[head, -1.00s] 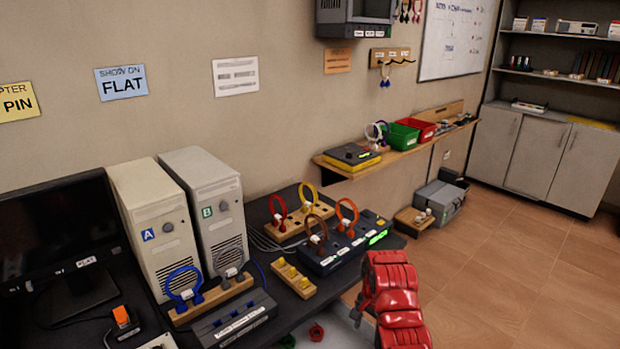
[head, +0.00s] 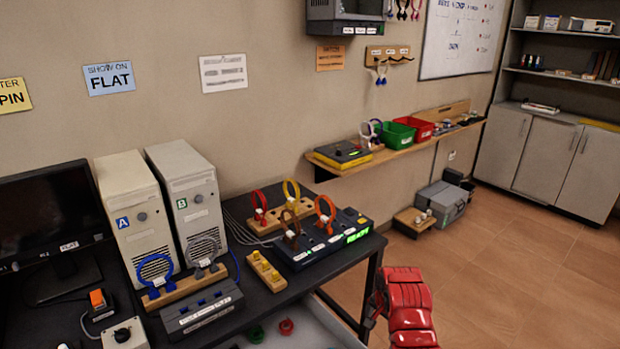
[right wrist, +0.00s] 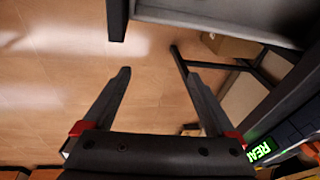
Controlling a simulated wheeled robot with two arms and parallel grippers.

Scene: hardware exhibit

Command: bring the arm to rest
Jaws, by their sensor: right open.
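My right arm (head: 408,312), red, is at the lower right of the head view, beside the right end of the black bench and over the floor. My right gripper (right wrist: 157,75) shows in the right wrist view with two dark fingers spread apart. Nothing is between them; tan floor tiles show beyond. My left gripper is not in view.
The black bench (head: 235,328) holds two computer towers (head: 139,218) and a console (head: 325,246) with a green lit display reading READY. Cable loops stand in wooden blocks. A wall shelf (head: 385,155) and a grey toolbox (head: 440,201) are further back. The floor at right is clear.

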